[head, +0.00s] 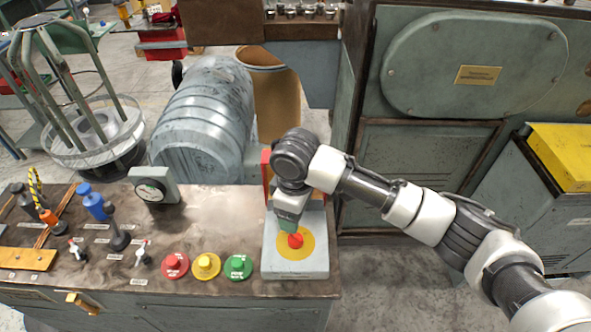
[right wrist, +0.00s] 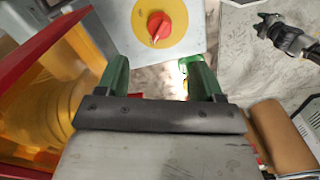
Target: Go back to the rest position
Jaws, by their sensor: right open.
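My right gripper (head: 289,226) points down over the red knob (head: 295,241) on a yellow disc of the grey switch box (head: 296,268) at the bench's right end. In the right wrist view, the gripper's two green fingers (right wrist: 160,78) stand apart with nothing between them. The knob (right wrist: 159,27) shows beyond them, clear of both fingers. My left arm is not in the head view. A small dark jointed part, which looks like my left arm's end (right wrist: 285,36), shows at the top right of the right wrist view; its jaws are too small to judge.
Red (head: 175,264), yellow (head: 206,265) and green (head: 238,266) buttons sit left of the box. A gauge (head: 153,187) and several levers stand farther left. A red upright (head: 267,172) is close behind the gripper. A green cabinet (head: 415,180) stands behind my right arm.

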